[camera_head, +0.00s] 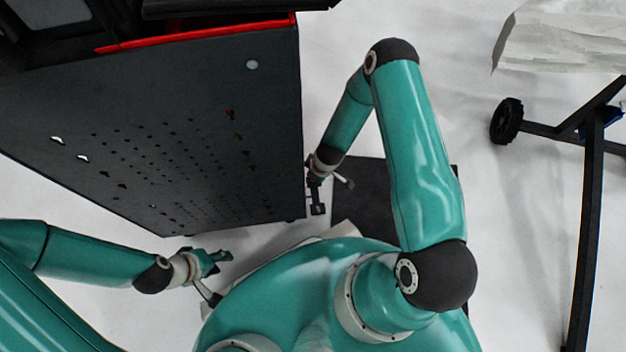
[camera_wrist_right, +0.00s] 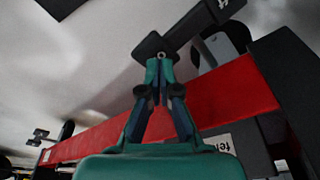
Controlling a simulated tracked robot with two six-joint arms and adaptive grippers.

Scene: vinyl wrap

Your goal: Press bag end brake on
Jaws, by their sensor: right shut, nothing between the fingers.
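My right gripper (camera_wrist_right: 160,62) is shut and empty in the right wrist view, its fingertips together. A black lever-like part (camera_wrist_right: 192,25) with a small white mark lies right at the fingertips; I cannot tell whether they touch it. It looks like a brake pedal, but whether it is pressed is not clear. In the head view my right gripper (camera_head: 317,183) is low beside the right edge of a large dark machine (camera_head: 220,140). My left gripper (camera_head: 210,264) is near the machine's lower edge, apart from the lever; its jaws are too small to read.
A red beam (camera_wrist_right: 235,95) with a white label runs behind the gripper in the wrist view, meeting a black post (camera_wrist_right: 287,75). In the head view a dark plate (camera_head: 345,195) lies on the white floor. A wheeled black frame (camera_head: 590,180) stands at right, with clear floor between.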

